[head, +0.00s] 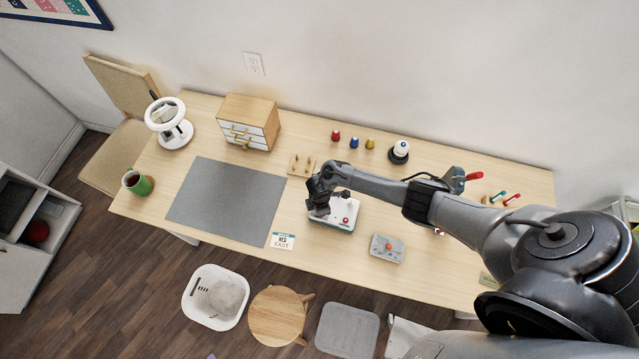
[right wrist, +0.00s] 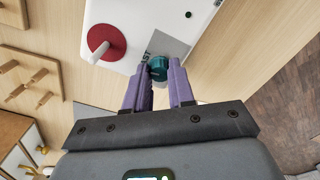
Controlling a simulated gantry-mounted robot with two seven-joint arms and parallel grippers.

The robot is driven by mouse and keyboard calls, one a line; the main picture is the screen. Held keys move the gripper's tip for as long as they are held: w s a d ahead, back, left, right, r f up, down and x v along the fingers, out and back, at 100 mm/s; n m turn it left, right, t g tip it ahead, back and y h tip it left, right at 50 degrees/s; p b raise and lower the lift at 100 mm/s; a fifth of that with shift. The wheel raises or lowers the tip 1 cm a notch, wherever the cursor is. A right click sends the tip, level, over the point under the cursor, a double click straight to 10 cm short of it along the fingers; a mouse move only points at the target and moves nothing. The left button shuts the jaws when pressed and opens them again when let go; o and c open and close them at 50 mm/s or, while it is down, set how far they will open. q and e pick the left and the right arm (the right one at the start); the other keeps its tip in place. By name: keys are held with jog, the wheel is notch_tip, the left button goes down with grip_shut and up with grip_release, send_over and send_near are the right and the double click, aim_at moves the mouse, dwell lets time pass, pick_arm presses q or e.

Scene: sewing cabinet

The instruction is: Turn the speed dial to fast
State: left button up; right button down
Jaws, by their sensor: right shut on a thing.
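The white machine (head: 343,211) stands on the wooden table, and part of it is hidden under my right gripper (head: 319,209) in the head view. The teal speed dial (right wrist: 158,66) shows in the right wrist view on a grey patch of the white face. The purple fingers of my right gripper (right wrist: 160,72) are closed on the dial, one at each side. The dial's setting cannot be read, as the fingers hide the markings. A card reading "FAST" (head: 282,241) lies on the table left of the machine. My left gripper is not in view.
A red disc (right wrist: 107,43) is on the machine beside the dial. A grey box with a red knob (head: 387,247) stands right of the machine. A pegged wooden block (head: 301,165) is behind it. A grey mat (head: 225,202) lies bare to the left.

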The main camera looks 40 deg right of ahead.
jog(key=shift+m, duration=0.4)
jog(key=c, duration=1)
grip_release()
jog(key=shift+o, duration=0.2)
jog(key=shift+r, duration=0.25)
notch_tip(320, 180, up, 10)
jog(key=p, duration=0.3)
jog(key=shift+r, duration=0.1)
